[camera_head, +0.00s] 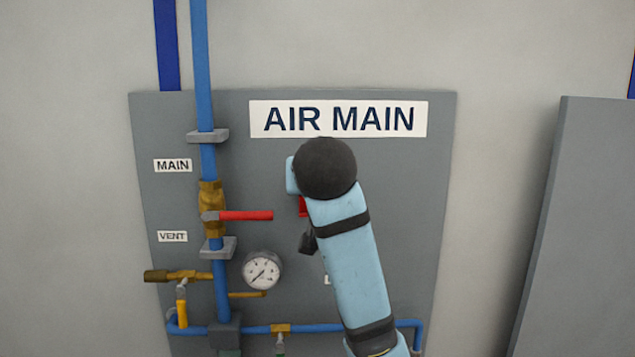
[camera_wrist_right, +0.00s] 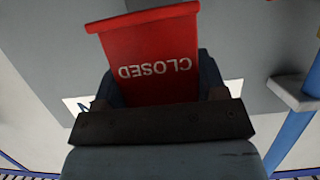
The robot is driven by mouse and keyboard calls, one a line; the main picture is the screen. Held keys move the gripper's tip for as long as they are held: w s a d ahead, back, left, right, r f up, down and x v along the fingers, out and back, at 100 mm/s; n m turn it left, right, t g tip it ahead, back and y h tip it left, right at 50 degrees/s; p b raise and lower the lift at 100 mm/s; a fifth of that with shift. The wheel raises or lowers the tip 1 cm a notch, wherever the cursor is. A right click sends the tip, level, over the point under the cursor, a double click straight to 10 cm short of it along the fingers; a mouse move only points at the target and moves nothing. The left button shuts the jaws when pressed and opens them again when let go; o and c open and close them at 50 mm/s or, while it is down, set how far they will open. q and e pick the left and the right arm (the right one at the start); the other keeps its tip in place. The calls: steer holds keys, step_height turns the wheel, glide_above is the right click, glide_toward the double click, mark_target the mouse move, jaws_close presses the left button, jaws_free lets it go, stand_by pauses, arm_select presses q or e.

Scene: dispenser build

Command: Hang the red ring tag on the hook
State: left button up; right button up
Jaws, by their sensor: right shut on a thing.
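The red tag (camera_wrist_right: 160,50) with the word CLOSED, upside down in the right wrist view, is between the jaws of my right gripper (camera_wrist_right: 160,98). It has a wider red bar along its top edge there, and I cannot make out a ring. In the head view a small red part of it (camera_head: 303,206) shows beside my light blue right arm, in front of the grey panel. That arm hides most of the tag and the gripper. I cannot make out the hook in either view. My left gripper is not in view.
The grey panel (camera_head: 170,120) carries the AIR MAIN sign (camera_head: 338,118). Left of my arm are a blue vertical pipe (camera_head: 203,70), a brass valve with a red lever (camera_head: 245,215), and a pressure gauge (camera_head: 262,270). Another grey panel (camera_head: 580,230) stands at the right.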

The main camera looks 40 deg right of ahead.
steer(key=shift+r+x, duration=0.25)
steer(key=shift+x, duration=1.2)
steer(key=shift+r+x, duration=0.2)
steer(key=shift+x, duration=1.25)
steer(key=shift+w+d, duration=0.1)
steer(key=shift+w, duration=0.05)
steer(key=o, duration=0.7)
steer(key=shift+f, duration=0.1)
steer(key=o, duration=0.3)
steer(key=shift+w+a, duration=0.2)
steer(key=shift+a, duration=0.05)
steer(key=shift+s+d, duration=0.1)
steer(key=shift+d, duration=0.05)
